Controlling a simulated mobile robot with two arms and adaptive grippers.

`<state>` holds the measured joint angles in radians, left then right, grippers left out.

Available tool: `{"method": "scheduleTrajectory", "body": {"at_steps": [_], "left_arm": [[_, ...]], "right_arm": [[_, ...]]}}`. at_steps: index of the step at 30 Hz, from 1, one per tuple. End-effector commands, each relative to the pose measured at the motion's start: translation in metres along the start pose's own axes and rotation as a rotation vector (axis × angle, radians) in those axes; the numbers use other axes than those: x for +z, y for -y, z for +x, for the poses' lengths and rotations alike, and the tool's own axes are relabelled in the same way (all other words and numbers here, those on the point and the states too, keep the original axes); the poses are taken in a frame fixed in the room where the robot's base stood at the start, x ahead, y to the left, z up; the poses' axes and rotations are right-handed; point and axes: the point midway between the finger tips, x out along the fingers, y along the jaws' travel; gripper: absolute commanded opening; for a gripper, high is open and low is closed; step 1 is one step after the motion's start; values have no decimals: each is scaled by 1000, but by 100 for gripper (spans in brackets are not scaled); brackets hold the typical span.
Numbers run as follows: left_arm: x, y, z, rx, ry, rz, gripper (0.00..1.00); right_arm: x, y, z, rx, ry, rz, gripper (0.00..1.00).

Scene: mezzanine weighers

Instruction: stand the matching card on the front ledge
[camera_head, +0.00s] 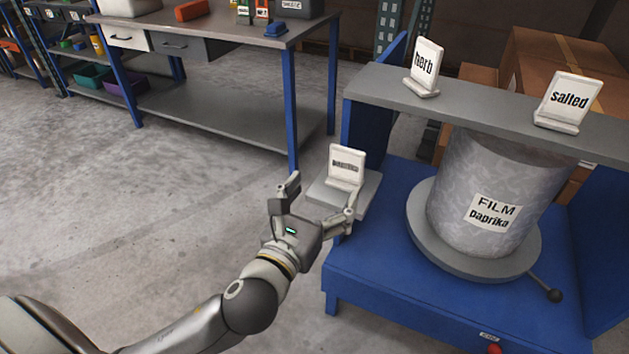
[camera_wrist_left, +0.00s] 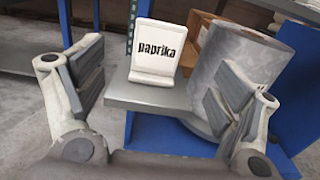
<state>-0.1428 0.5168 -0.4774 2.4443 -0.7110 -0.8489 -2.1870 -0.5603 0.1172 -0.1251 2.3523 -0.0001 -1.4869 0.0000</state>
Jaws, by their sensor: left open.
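A white card reading "paprika" (camera_wrist_left: 156,55) stands upright on a small grey ledge (camera_wrist_left: 122,94). In the head view the same card (camera_head: 346,166) shows with its print hard to read, and the ledge (camera_head: 372,186) juts from the left side of the blue stand. My left gripper (camera_head: 322,190) is open and empty, at the near side of the card. In the wrist view the card is seen between the spread fingers (camera_wrist_left: 160,95), beyond them. The grey film roll (camera_head: 467,180) carries a label (camera_head: 493,211) reading "FILM paprika". My right gripper is not in view.
A grey shelf (camera_head: 480,108) spans above the roll, holding a "herb" card (camera_head: 425,63) and a "salted" card (camera_head: 566,99). The blue stand (camera_head: 400,270) has a black-knobbed lever (camera_head: 552,294). A workbench (camera_head: 225,35) stands behind left. The floor at left is clear.

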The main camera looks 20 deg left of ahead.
Motion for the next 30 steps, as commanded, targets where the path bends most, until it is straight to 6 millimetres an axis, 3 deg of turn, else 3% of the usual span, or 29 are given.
{"method": "scheduleTrajectory", "body": {"at_steps": [4, 7, 14, 20, 24, 30], "left_arm": [[-3, -1, -2, 6, -10, -24, 87], [-17, -7, -3, 35, -58, -149, 87], [-93, -32, -22, 269, -271, -821, 87], [-168, -43, -63, 628, -393, -1451, 87], [-214, -43, -102, 956, -402, -1846, 87], [-262, -32, -161, 1459, -292, -2257, 87]], "right_arm": [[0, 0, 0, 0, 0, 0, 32], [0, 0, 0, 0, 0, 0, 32], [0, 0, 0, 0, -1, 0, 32], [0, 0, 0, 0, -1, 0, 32], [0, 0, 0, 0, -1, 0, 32], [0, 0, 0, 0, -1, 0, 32]]}}
